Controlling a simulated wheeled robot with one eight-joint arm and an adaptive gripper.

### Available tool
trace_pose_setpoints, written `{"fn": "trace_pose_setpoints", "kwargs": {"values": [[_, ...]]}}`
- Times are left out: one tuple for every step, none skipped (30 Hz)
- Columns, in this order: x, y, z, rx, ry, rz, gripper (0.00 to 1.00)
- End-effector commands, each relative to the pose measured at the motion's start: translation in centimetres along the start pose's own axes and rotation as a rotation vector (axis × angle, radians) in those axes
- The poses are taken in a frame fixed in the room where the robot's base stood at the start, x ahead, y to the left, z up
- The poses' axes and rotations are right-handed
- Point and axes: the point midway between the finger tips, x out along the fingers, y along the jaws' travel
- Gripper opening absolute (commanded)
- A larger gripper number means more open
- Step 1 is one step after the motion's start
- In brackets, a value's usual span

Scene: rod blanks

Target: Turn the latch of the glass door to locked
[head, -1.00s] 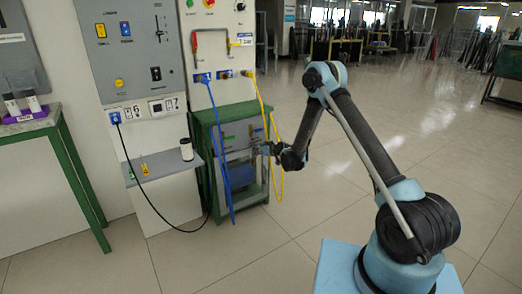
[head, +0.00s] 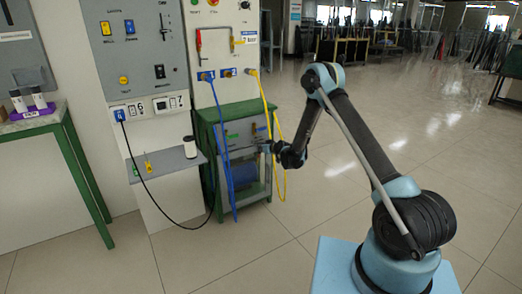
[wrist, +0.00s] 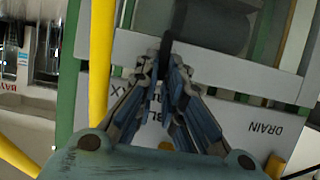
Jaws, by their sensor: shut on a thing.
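A dark bar, which looks like the latch (wrist: 165,50), points up across this rail toward the glass. My gripper (wrist: 172,80) is shut on its lower part; it also shows at the cabinet front in the head view (head: 266,148). The fingers hide the latch's pivot. Its locked mark cannot be made out.
A yellow cable (wrist: 101,60) runs close beside my gripper, left in the wrist view. A blue cable (head: 228,175) hangs before the cabinet. A "DRAIN" label (wrist: 265,130) is on the pale panel. A grey shelf (head: 165,165) stands left; the floor (head: 400,130) behind the arm is clear.

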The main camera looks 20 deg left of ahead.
Motion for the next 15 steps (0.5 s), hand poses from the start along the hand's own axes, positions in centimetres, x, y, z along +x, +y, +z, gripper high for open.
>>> {"fn": "trace_pose_setpoints", "kwargs": {"values": [[-0.07,0.02,0.03,-0.004,0.000,0.001,0.00],[-0.10,0.04,0.04,-0.007,0.000,0.003,0.00],[-0.13,0.04,0.05,-0.014,0.000,0.006,0.00],[-0.15,0.03,0.06,-0.020,0.000,0.008,0.00],[-0.16,0.01,0.06,-0.028,0.001,0.011,0.00],[-0.18,-0.02,0.07,-0.041,0.000,0.017,0.00],[-0.19,-0.06,0.07,-0.052,0.000,0.021,0.00],[-0.19,-0.10,0.08,-0.066,0.000,0.027,0.00],[-0.20,-0.16,0.10,-0.085,0.000,0.035,0.00],[-0.20,-0.19,0.11,-0.103,0.000,0.042,0.00],[-0.20,-0.22,0.11,-0.121,0.000,0.050,0.00],[-0.20,-0.27,0.11,-0.147,0.001,0.061,0.00],[-0.20,-0.33,0.12,-0.167,0.001,0.069,0.00],[-0.19,-0.40,0.14,-0.188,0.000,0.078,0.00],[-0.17,-0.51,0.16,-0.217,0.000,0.089,0.00]]}}
